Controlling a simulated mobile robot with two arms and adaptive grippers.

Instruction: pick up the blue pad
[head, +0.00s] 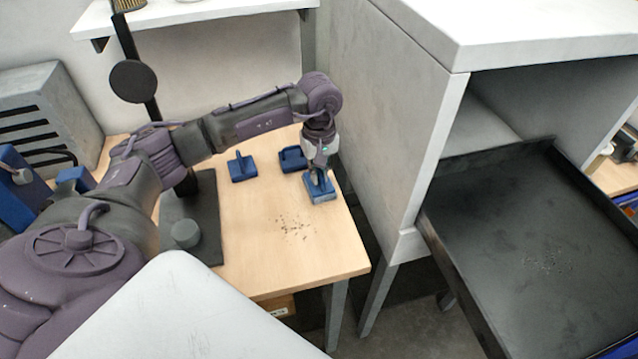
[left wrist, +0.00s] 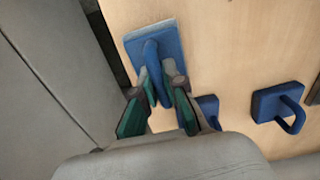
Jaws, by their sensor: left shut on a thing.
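The blue pad (head: 322,190) is a flat block with an upright handle. It is at the right edge of the wooden table in the head view. My left gripper (head: 319,174) is above it, shut on its handle. In the left wrist view the pad (left wrist: 168,38) shows between and beyond the green-lined fingers (left wrist: 162,95), which are on either side of the handle. I cannot tell whether the pad touches the table. My right gripper is not in view.
Two similar blue handled pieces, one (head: 243,167) and another (head: 292,159), stand on the table (head: 290,255) to the left. Dark specks lie in front. A grey cabinet (head: 385,110) stands close on the right, with a black tray (head: 540,250) beyond it.

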